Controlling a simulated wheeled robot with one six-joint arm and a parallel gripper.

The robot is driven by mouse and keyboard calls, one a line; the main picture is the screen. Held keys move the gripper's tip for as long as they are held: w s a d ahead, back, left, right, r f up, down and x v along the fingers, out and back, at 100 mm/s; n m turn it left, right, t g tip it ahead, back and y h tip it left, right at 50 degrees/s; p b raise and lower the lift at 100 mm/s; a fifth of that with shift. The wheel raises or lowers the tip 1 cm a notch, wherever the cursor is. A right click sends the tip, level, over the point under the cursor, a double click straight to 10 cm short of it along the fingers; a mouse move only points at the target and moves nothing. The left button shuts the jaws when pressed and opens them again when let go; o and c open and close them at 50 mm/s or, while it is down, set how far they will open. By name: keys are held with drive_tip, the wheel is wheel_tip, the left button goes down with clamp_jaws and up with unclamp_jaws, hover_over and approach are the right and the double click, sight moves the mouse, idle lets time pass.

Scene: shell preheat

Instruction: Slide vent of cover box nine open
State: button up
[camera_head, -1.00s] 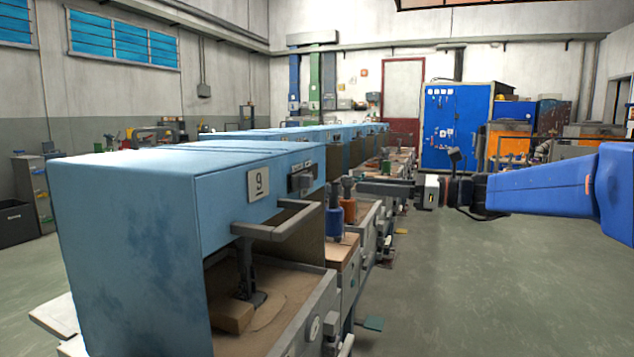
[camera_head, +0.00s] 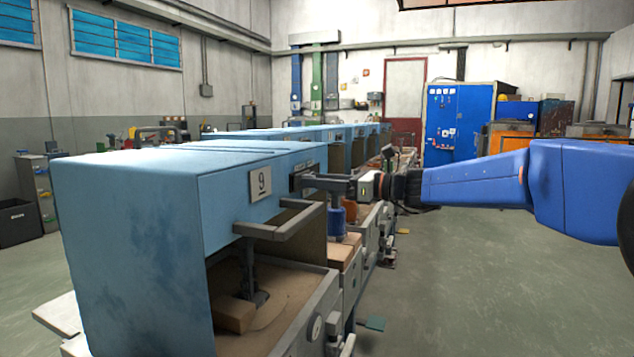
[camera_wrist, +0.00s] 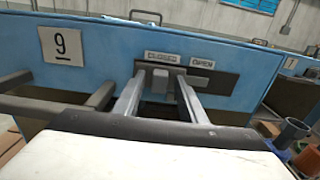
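Cover box nine (camera_head: 130,230) is a blue box with a "9" plate (camera_head: 260,183) on its front, at the left in the head view. Its vent slider is a small grey knob (camera_wrist: 160,82) on a dark plate (camera_wrist: 225,82) in the wrist view. The knob sits below the "CLOSED" label (camera_wrist: 162,57), left of the "OPEN" label (camera_wrist: 202,64). My gripper (camera_head: 303,181) is at the vent plate. In the wrist view my gripper (camera_wrist: 161,86) is open, with one finger on each side of the knob and gaps showing. The fingers partly cover the plate.
A grey bar handle (camera_head: 285,223) juts out from the box front, below and left of my gripper. More blue boxes (camera_head: 340,133) stand in a row behind. The floor at right is clear.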

drive_tip(key=shift+a, duration=0.2)
clamp_jaws()
drive_tip(key=w+d, duration=0.2)
drive_tip(key=w, duration=0.5)
drive_tip(key=shift+d, duration=0.3)
unclamp_jaws()
drive_tip(key=shift+w, duration=0.15)
drive_tip(key=shift+d, duration=0.15)
drive_tip(key=v, duration=1.7)
